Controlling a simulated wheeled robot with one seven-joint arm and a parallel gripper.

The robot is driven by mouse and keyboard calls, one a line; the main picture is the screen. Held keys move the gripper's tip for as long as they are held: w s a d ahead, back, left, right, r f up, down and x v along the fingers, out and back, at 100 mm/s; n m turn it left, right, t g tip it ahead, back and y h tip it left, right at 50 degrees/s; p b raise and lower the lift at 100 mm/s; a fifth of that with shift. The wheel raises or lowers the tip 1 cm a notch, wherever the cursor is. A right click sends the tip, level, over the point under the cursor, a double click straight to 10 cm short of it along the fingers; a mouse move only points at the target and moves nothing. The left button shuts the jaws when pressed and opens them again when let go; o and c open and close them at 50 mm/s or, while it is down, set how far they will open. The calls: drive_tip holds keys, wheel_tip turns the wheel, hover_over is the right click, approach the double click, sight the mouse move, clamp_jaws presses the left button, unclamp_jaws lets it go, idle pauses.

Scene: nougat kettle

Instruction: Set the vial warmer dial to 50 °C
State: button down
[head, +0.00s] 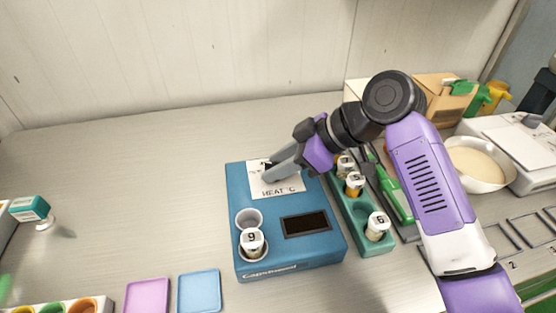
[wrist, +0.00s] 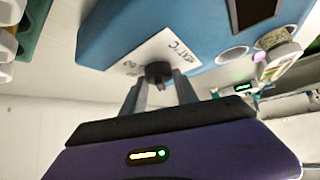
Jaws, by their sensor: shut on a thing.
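The vial warmer (head: 285,255) is a blue box on the bench, with a white "HEAT °C" dial plate (head: 284,190) at its back. My gripper (head: 270,174) reaches down to this plate from the upper right. In the wrist view the fingers (wrist: 160,92) are shut on the black dial knob (wrist: 158,70). The fingers mostly hide the knob in the head view. The scale marks are partly covered and too small to read, so the setting cannot be told. The warmer's dark display (head: 306,223) looks blank. A vial marked 9 (head: 252,242) stands in the front well; the well (head: 249,218) behind it looks empty.
A green rack (head: 376,247) with several vials stands close to the warmer's right side, beside a green-handled tool (head: 398,205). A white bowl (head: 478,165) is farther right. Purple (head: 147,296) and blue (head: 199,291) trays lie at front left. The bench left of the warmer is mostly clear.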

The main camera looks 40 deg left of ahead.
drive_tip(key=m+p, duration=0.1)
drive_tip(key=m+t+p, duration=0.2)
drive_tip(key=shift+s+r+y, duration=0.2)
drive_tip(key=shift+s+y, duration=0.05)
drive_tip(key=shift+y, duration=0.05)
drive_tip(key=m+t+p, duration=0.2)
drive_tip(key=p, duration=0.1)
drive_tip(key=m+t+p, duration=0.2)
drive_tip(key=m+p, duration=0.1)
drive_tip(key=shift+s+m+t, duration=0.2)
drive_tip(key=shift+m+t, duration=0.1)
drive_tip(key=m+t+h+p, duration=0.2)
drive_tip(key=m+t+p, duration=0.1)
drive_tip(key=m+p, duration=0.1)
drive_tip(key=shift+s+a+p, duration=0.1)
drive_tip(key=shift+s+p, duration=0.05)
drive_tip(key=shift+p, duration=0.35)
drive_tip(key=shift+f+m+t+h+p, duration=0.15)
drive_tip(key=shift+m+t+h+p, duration=0.45)
drive_tip(key=shift+m, duration=0.45)
drive_tip(key=shift+f+m+t+h+p, duration=0.1)
drive_tip(key=shift+m+t+h+p, duration=0.3)
drive_tip(key=shift+m+h, duration=0.55)
drive_tip(key=shift+f, duration=0.1)
drive_tip(key=c, duration=0.9)
unclamp_jaws()
drive_tip(key=shift+c, duration=0.2)
